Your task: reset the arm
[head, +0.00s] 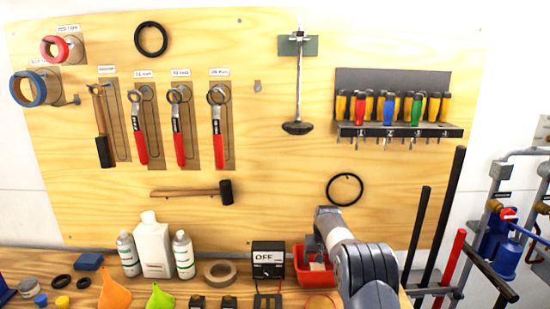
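My arm (350,250) rises from the lower right of the head view, in front of the bench and the pegboard. Its light grey upper link bends over near the red bin (304,275). My gripper is not visible; the arm itself hides whatever lies beyond its bend. I cannot tell whether it holds anything.
A wooden tool board (270,130) fills the back, with wrenches, hammers and a screwdriver rack (392,110). Upright bars (437,215) and a blue cylinder (500,245) stand at right.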

